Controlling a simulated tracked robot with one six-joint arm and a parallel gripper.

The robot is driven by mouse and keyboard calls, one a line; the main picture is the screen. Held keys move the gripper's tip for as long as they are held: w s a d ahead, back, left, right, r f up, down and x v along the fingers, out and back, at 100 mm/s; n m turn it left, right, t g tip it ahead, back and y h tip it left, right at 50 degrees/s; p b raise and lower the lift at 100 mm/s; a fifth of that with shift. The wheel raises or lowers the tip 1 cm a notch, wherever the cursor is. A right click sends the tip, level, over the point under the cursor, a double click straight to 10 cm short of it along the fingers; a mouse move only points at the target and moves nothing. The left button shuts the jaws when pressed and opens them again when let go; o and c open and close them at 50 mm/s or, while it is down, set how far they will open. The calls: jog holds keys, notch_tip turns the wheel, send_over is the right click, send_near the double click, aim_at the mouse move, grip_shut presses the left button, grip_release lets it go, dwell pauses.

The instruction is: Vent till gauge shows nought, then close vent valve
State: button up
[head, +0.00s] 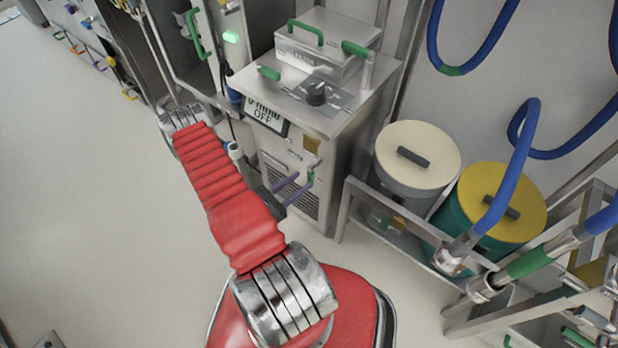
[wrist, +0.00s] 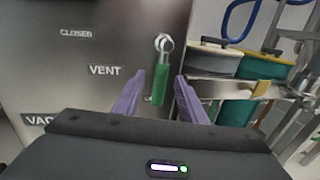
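The vent valve shows in the wrist view as a metal pivot with a green handle (wrist: 160,85) hanging straight down, right of the VENT label (wrist: 105,70). The word CLOSED stands further up and left on the panel. In the head view the green handle (head: 311,178) is small on the cabinet's front. My gripper (head: 292,188) has purple fingers and is open in front of the handle; in the wrist view the handle shows between the fingertips (wrist: 160,88) with small gaps at both sides. The gauge display (head: 266,115) appears to read 0 mbar, with OFF below it.
The steel cabinet (head: 335,125) bears a black knob (head: 317,94) and a lidded box (head: 328,45) on top. To its right, a metal rack holds a cream-lidded drum (head: 418,150) and a yellow-lidded drum (head: 500,205), with blue hoses nearby. The floor to the left is clear.

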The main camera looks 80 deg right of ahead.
aim_at(309, 174)
jog(key=shift+x, duration=2.8)
jog(key=shift+w, duration=0.1)
grip_shut()
